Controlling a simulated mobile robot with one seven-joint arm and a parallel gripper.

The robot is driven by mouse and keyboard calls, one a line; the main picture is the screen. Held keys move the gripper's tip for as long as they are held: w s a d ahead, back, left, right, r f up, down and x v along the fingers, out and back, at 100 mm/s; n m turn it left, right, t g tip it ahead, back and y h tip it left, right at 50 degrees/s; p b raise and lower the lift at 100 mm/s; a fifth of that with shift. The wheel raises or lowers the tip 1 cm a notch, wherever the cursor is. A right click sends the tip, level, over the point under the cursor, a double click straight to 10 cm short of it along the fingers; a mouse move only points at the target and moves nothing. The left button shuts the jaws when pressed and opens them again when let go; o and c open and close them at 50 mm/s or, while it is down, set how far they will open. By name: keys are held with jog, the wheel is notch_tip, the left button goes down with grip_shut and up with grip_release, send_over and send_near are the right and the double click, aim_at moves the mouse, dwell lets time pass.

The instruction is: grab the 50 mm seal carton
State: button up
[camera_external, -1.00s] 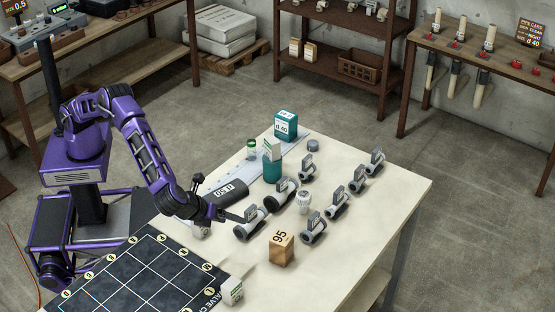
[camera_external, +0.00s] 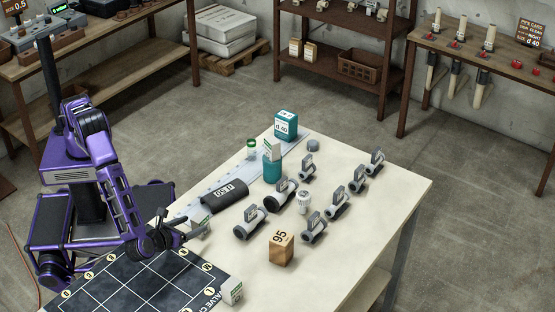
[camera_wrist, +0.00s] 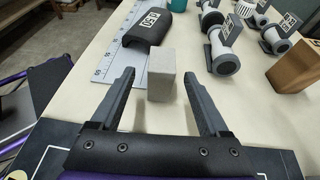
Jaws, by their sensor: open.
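My gripper (camera_external: 180,231) is open, low over the near left part of the table. A small pale carton (camera_external: 201,227) stands just beyond its fingertips. In the wrist view that carton (camera_wrist: 161,74) shows plain grey faces, upright and centred between the two spread fingers, apart from both. Its size marking cannot be read. A second white carton with a green label (camera_external: 232,292) stands at the mat's right edge. A third small carton (camera_external: 272,149) sits on a teal canister (camera_external: 272,169). Their sizes cannot be read either.
A wooden block marked 95 (camera_external: 281,249) and several pipe fittings (camera_external: 250,222) stand to the right. A dark gridded mat (camera_external: 120,290) covers the table's near left.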

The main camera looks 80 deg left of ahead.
aim_at(206, 220)
jog(key=x, duration=0.8)
jog(key=shift+s+d+f, duration=0.1)
jog(key=shift+f, duration=0.1)
grip_shut()
